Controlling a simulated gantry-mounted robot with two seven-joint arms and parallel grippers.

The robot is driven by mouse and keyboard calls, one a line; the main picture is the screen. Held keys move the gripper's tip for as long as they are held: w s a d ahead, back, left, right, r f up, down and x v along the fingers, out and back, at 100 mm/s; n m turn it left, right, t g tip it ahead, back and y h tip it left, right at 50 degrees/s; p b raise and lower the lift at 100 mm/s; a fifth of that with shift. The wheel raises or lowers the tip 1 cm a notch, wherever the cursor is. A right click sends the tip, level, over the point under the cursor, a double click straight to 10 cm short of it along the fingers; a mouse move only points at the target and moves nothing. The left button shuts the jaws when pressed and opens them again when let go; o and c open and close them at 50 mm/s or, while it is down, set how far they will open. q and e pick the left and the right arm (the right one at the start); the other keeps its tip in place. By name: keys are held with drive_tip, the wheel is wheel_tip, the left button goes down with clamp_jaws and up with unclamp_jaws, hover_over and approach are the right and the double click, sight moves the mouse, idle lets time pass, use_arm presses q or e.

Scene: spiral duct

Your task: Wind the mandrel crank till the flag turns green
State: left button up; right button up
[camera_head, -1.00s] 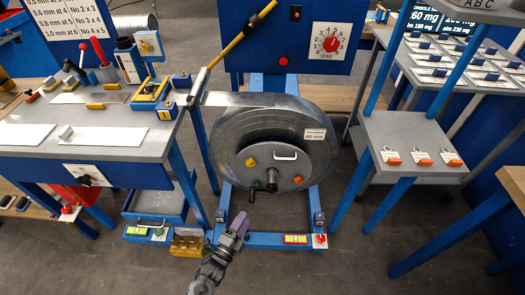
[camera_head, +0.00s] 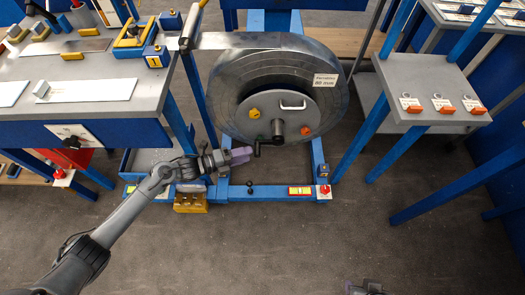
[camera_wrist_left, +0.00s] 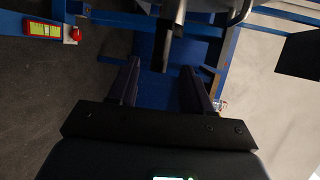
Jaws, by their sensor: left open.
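The mandrel is a large grey metal disc (camera_head: 232,92) on a blue frame. Its hub (camera_head: 277,128) carries the crank, whose black handle (camera_head: 258,149) sits at lower left of the hub. My left gripper (camera_head: 246,155) is open, with its purple fingers beside the handle. In the left wrist view the fingers (camera_wrist_left: 160,88) stand apart, with a dark grey bar of the crank (camera_wrist_left: 168,35) ahead of the gap; contact cannot be told. My right gripper (camera_head: 366,289) shows only a sliver at the bottom edge. I cannot make out which mark is the flag.
A yellow knob (camera_head: 254,113) and a red knob (camera_head: 305,131) sit on the disc face. A grey workbench (camera_head: 100,70) stands at left, a shelf stand (camera_head: 425,90) at right. A gold box (camera_head: 190,203) stands by the frame's base bar (camera_head: 265,193). Front floor is clear.

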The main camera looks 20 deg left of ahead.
use_arm(q)
drive_tip(key=b+x, duration=0.2)
drive_tip(key=x, duration=0.5)
drive_tip(key=shift+w+a, duration=0.15)
drive_tip(key=shift+w+b, duration=0.25)
drive_tip(key=shift+b, duration=0.05)
clamp_jaws()
drive_tip(key=shift+s, duration=0.1)
drive_tip(key=shift+f, duration=0.15)
